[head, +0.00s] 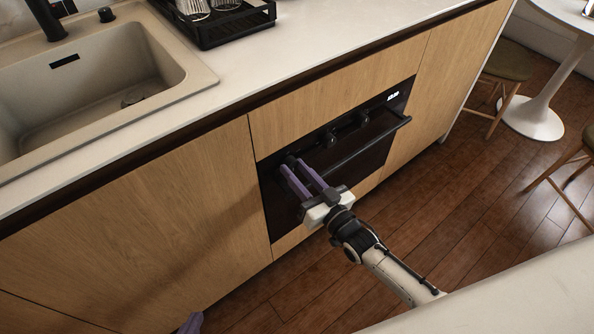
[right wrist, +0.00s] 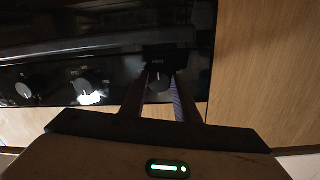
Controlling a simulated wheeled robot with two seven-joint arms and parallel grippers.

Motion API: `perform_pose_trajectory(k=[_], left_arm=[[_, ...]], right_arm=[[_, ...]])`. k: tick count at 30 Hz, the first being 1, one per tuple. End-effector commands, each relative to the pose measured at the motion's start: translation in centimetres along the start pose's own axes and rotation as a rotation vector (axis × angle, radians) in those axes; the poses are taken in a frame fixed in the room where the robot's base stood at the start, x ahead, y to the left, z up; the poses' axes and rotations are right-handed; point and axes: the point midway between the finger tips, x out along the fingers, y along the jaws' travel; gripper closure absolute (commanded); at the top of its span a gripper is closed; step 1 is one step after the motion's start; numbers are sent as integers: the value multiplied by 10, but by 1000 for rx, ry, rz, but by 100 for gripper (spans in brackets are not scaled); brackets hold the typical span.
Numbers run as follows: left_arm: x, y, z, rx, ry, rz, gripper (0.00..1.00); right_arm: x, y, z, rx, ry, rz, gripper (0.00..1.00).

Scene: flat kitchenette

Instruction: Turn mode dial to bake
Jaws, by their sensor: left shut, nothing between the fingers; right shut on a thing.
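A black built-in oven (head: 335,165) is set in the wooden cabinet front, with a row of dials on its upper panel. My right gripper (head: 296,166) is shut on the dial at the panel's left end. In the right wrist view that round dial (right wrist: 158,83) sits between the two fingertips (right wrist: 158,92). I cannot read its marks or tell which mode it points to. My left gripper (head: 191,322) shows only as a purple tip at the bottom edge, shut and away from the oven.
Two more dials (head: 330,140) (head: 362,119) lie along the panel. A bar handle (head: 370,145) sticks out of the oven front. Above are the counter (head: 300,40), a sink (head: 85,85) and a black rack (head: 235,25). A pale surface (head: 520,290) fills the lower right.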

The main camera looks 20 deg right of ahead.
Motion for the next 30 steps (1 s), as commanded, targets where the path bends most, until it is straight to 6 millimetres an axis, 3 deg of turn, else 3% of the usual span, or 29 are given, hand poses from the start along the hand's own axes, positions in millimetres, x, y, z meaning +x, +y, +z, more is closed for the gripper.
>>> perform_pose_trajectory(k=[5,6,9,20,30], left_arm=[[0,0,0,0,0,0,100],[0,0,0,-1,0,0,100],[0,0,0,-1,0,0,100],[-2,0,-3,0,5,-1,100],[-6,-1,-7,-3,5,-2,100]], right_arm=[[0,1,1,-1,-2,1,94],[0,1,1,-1,-2,1,68],[0,1,1,-1,-1,1,53],[-5,0,0,-1,-2,1,53],[-66,0,1,-1,-5,1,53]])
